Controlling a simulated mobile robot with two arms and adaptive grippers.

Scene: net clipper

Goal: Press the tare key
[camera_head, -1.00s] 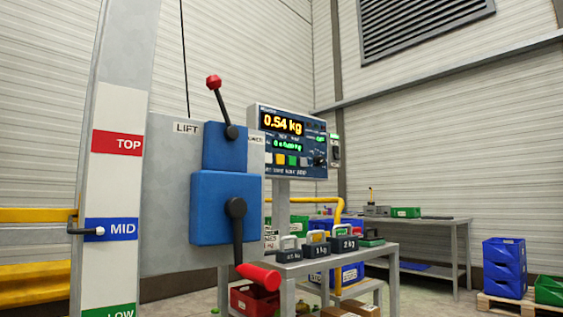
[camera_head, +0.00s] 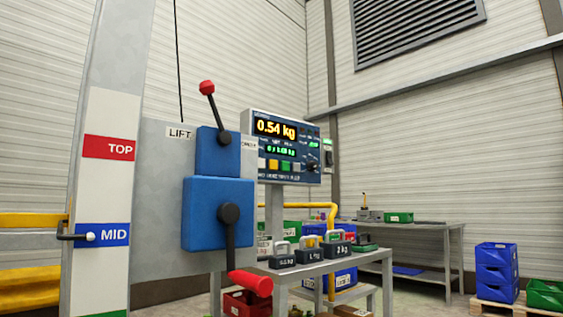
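A row of small coloured keys (camera_head: 279,165), yellow, green and pale, runs under the displays. Their labels are too small to read, so I cannot tell which is the tare key. The panel's left edge is partly hidden by the lift plate. Neither of my grippers shows in this view.
The grey lift plate (camera_head: 163,190) carries blue boxes, a red-knobbed lever (camera_head: 207,88) and a red-handled crank (camera_head: 250,283). A bench (camera_head: 325,264) holds several weights. A rear table (camera_head: 420,228) and blue crates (camera_head: 497,270) stand right. Floor shows between bench and crates.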

